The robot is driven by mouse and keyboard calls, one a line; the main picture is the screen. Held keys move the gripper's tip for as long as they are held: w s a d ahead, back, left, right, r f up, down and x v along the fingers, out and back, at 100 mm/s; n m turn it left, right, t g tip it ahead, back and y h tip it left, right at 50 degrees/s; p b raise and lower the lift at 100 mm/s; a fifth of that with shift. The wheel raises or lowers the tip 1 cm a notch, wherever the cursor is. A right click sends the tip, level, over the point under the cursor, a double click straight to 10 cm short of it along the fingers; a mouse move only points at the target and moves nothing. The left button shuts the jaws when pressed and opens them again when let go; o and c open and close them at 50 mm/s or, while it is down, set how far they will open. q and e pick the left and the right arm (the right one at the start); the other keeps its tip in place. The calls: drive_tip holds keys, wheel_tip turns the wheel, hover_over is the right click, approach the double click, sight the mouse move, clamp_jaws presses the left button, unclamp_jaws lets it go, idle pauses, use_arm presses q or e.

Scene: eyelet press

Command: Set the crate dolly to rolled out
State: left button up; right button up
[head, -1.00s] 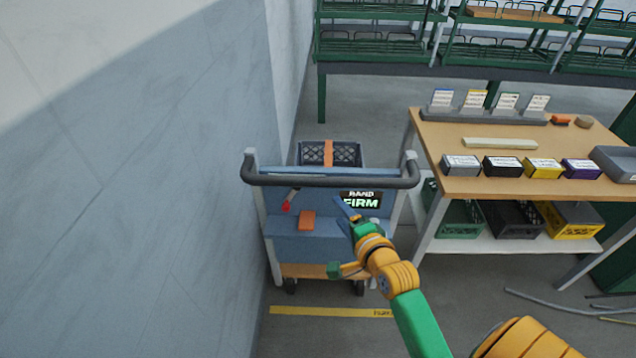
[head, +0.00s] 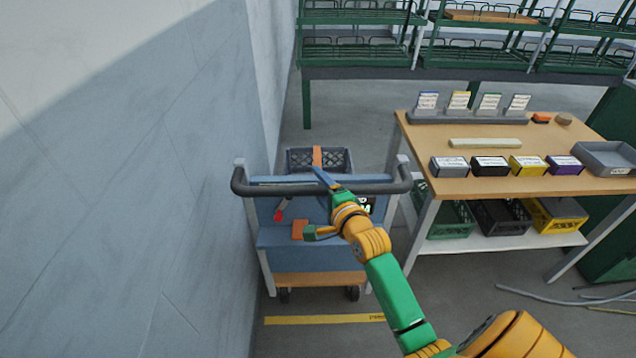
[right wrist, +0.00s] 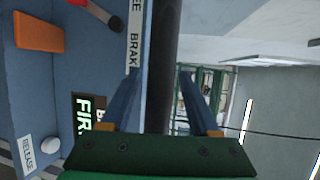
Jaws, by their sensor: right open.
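The crate dolly is a blue cart (head: 310,258) on dark casters beside the wall, with a dark handle bar (head: 265,188) across its top. It holds a dark crate (head: 335,158) with an orange strap. My right gripper (head: 322,178) is at the handle bar, right of its middle. In the right wrist view the open fingers (right wrist: 162,98) lie on either side of the dark bar (right wrist: 163,45), which shows between them; contact cannot be told. A red-tipped lever (head: 279,212) and an orange block (head: 299,229) sit on the cart's panel. The FIRM display (right wrist: 88,115) is partly hidden by my arm in the head view.
A yellow floor line (head: 310,319) runs in front of the cart. A wooden workbench (head: 490,140) with several small boxes stands to the right. The grey wall (head: 170,180) is close on the left. Hoses (head: 560,297) lie on the floor at right. Green racks (head: 370,55) stand behind.

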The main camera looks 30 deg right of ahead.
drive_tip(key=shift+w+d+f, duration=0.1)
drive_tip(key=shift+w+f, duration=0.05)
drive_tip(key=shift+w, duration=0.35)
drive_tip(key=shift+s, duration=0.15)
clamp_jaws()
idle(0.9)
